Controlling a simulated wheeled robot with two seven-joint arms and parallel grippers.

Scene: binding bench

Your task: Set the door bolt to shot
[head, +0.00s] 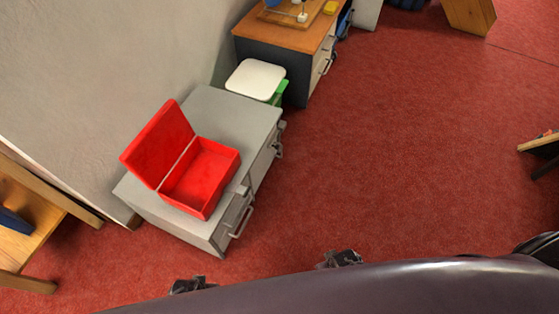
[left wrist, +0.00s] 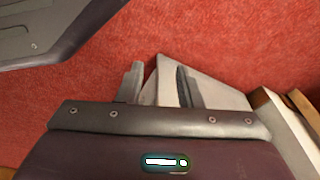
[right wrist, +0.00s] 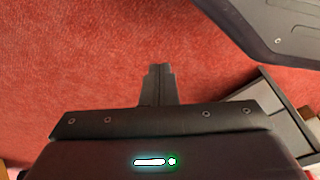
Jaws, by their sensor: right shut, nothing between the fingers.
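I cannot make out a door bolt for certain in any view. In the head view a wooden board (head: 290,12) with small fittings on it lies on the far desk, cut by the top edge; its fittings are too small to tell. My left gripper (left wrist: 160,85) is open, with its two fingers apart and nothing held; a pale grey-white surface shows behind them. My right gripper (right wrist: 159,72) is shut and empty over red carpet.
A grey drawer cabinet (head: 213,104) carries an open red box (head: 203,178). Behind it stand a white-lidded green bin (head: 256,79) and the wooden desk (head: 260,32). A wooden bench (head: 42,244) is at the left.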

